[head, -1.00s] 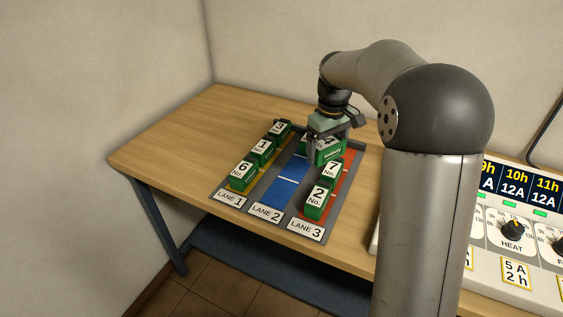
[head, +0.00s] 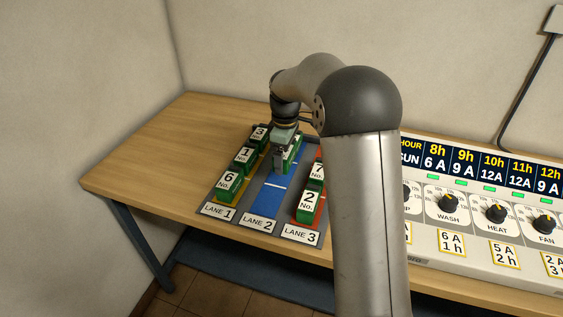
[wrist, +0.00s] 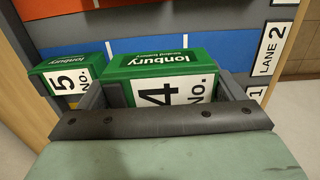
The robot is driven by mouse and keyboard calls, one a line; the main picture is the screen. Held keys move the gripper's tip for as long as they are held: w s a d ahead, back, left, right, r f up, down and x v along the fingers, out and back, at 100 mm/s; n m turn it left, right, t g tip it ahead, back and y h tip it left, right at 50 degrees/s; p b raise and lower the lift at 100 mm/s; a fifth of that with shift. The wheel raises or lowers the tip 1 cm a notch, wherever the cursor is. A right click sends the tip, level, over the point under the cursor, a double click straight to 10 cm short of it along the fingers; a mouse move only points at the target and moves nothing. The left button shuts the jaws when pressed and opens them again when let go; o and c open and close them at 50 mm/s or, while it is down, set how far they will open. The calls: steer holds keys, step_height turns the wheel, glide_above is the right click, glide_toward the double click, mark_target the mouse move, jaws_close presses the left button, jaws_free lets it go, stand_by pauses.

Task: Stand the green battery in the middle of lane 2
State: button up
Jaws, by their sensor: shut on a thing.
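My gripper (head: 285,138) is shut on a green battery (head: 284,162) with a white label. In the wrist view the held battery (wrist: 170,62) reads No. 4 and sits between both fingers (wrist: 165,92). It appears upright over the blue lane 2 (head: 266,203), behind that lane's nearer white line. In the wrist view, lane 2 (wrist: 78,57) shows a white line on either side of the battery. Whether its base touches the lane is hidden. The lane 2 label (wrist: 272,50) lies to the right in that view.
Green batteries 6 (head: 228,183), 1 (head: 245,158) and one farther back (head: 259,136) stand in lane 1. Batteries 2 (head: 309,205) and 7 (head: 318,171) stand in lane 3. A battery No. 5 (wrist: 62,76) is close left in the wrist view. A control panel (head: 480,225) stands right.

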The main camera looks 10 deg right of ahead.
steer(key=w+f, duration=0.1)
steer(key=f, duration=0.1)
steer(key=w+f, duration=0.1)
steer(key=shift+w+a, duration=0.25)
steer(key=shift+w, duration=0.05)
steer(key=shift+f, duration=1.45)
steer(key=shift+f, duration=0.2)
steer(key=o, duration=1.2)
